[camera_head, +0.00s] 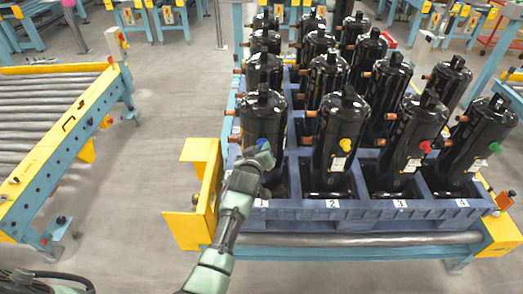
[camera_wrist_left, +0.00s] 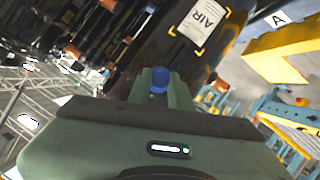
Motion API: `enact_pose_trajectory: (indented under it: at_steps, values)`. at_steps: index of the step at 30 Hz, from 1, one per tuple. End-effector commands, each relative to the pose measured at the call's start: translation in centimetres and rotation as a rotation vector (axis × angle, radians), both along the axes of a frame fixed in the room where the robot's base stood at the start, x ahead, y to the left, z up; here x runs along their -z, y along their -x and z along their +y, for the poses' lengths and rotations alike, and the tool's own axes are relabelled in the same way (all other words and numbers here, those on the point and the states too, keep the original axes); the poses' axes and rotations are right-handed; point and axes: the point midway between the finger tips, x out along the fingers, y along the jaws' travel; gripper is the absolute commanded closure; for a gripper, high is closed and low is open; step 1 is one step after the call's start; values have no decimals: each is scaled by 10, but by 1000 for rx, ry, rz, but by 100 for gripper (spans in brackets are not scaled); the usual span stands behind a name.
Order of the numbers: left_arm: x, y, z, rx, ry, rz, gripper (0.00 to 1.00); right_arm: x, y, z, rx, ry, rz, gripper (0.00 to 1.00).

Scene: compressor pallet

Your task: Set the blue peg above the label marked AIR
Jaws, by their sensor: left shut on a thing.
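My left gripper (camera_head: 259,154) is in front of the front-left black compressor (camera_head: 264,112), the one in the slot marked 1. It is shut on the blue peg (camera_head: 263,144); in the left wrist view the blue peg (camera_wrist_left: 159,79) sits between the two green fingertips (camera_wrist_left: 160,90). The white AIR label (camera_wrist_left: 204,20), framed by yellow corner marks, is on the black surface in the left wrist view, up and right of the peg. In the head view the label is hidden behind my gripper. I cannot tell whether the peg touches the compressor. My right gripper is not in view.
Several black compressors stand in rows on the blue pallet (camera_head: 375,208). The front ones to the right bear yellow (camera_head: 345,144), red (camera_head: 425,146) and green (camera_head: 494,147) pegs. A yellow corner guard (camera_head: 185,230) stands at the pallet's left. A roller conveyor (camera_head: 50,110) is farther left, with clear floor between.

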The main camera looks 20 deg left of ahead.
Motion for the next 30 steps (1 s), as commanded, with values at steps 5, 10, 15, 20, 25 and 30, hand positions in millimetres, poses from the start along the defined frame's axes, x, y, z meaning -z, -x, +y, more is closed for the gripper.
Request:
enact_pose_trajectory:
  at_steps: [5,10,15,20,25,30]
  values:
    - [0,-3,1,0,0,-1,100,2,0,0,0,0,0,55]
    - [-1,-4,1,0,0,-1,100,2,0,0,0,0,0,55]
    - [-1,-4,1,0,0,-1,61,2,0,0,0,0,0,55]
    - [-1,-3,1,0,0,-1,55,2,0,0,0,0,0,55]
    - [0,-3,1,0,1,0,55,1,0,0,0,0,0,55]
    - [-4,-4,2,1,0,-1,55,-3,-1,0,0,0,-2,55]
